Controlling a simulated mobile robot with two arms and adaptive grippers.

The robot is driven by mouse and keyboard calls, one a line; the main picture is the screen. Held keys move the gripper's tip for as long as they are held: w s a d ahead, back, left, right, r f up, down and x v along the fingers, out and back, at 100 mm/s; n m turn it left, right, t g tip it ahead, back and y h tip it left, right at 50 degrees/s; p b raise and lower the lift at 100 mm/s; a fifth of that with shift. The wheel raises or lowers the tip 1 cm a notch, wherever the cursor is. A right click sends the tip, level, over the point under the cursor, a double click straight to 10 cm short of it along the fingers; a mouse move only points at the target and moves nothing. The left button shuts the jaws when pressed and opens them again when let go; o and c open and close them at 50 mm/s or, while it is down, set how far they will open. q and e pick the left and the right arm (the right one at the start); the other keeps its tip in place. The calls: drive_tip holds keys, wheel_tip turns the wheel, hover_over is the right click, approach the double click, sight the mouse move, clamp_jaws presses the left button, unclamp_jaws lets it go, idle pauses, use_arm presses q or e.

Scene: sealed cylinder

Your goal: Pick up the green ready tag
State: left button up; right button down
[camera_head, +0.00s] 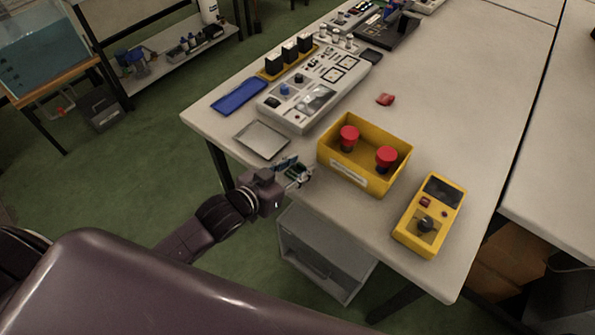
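My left gripper (297,170) reaches in from the lower left to the near edge of the table, between the grey tray and the yellow bin. Its two fingers look spread apart. Small pale and dark teal parts show at the fingers, but they are too small to tell apart. I cannot clearly make out a green ready tag; it may be hidden by the gripper. My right gripper is not in view.
The yellow bin (335,172) with two red-capped buttons stands right of my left gripper. A yellow control box (447,192), flat grey tray (262,139), blue tray (239,96), white instrument panel (290,112) and small red piece (385,99) share the table (450,110).

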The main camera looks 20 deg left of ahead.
use_arm(q)
drive_tip(key=c, duration=0.6)
